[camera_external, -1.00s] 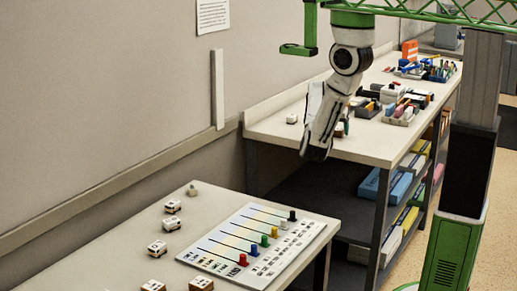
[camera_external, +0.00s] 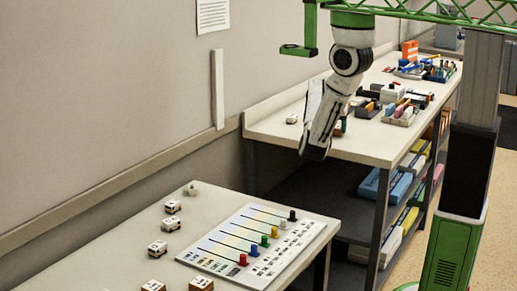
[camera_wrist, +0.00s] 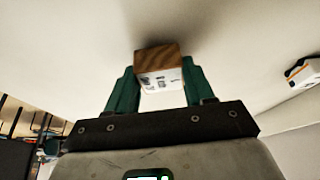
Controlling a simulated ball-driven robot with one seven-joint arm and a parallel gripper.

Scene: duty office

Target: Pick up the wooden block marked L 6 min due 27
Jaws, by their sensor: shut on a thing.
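A wooden block (camera_wrist: 157,54) with a brown grained top and a white printed face sits between the two green fingers of my gripper (camera_wrist: 160,82) in the wrist view. My gripper is shut on it. The print is too small to read, so I cannot tell whether it is the block marked L 6 min due 27. In the external view my gripper (camera_external: 315,152) hangs at the front edge of the back table (camera_external: 372,148). Its fingers and the block cannot be made out there.
The front table (camera_external: 120,255) holds several small marked blocks, one being this block (camera_external: 172,206), and a white board (camera_external: 225,262) with coloured sliders. The back table carries a small white item (camera_external: 292,119) and trays of stationery (camera_external: 403,112). Shelves (camera_external: 330,195) are below it.

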